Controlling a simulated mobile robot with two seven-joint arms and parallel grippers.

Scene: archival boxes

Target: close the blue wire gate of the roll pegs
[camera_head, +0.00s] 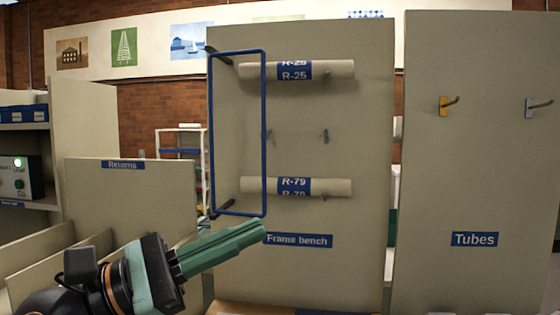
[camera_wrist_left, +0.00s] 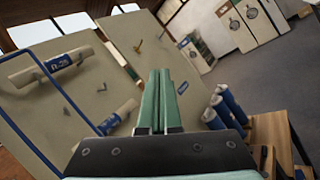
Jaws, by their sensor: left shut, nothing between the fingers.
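The blue wire gate (camera_head: 264,130) is a tall rectangular frame hinged at the left side of the "Frame bench" panel (camera_head: 300,215). It stands swung out from the panel, and its free side crosses the left ends of the rolls. The roll R-25 (camera_head: 340,70) lies on the upper pegs and the roll R-79 (camera_head: 335,187) on the lower ones. My left gripper (camera_head: 262,230) is shut and empty, just below the gate's lower right corner in the head view. In the left wrist view the gate (camera_wrist_left: 60,95) is left of the fingers, apart from them. My right gripper is not in view.
A "Tubes" panel (camera_head: 475,190) with a yellow hook (camera_head: 444,105) and a grey hook (camera_head: 530,106) stands at the right. A "Returns" bin (camera_head: 120,190) is at the left. Several blue-wrapped tubes (camera_wrist_left: 226,105) stand right of the fingers in the wrist view.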

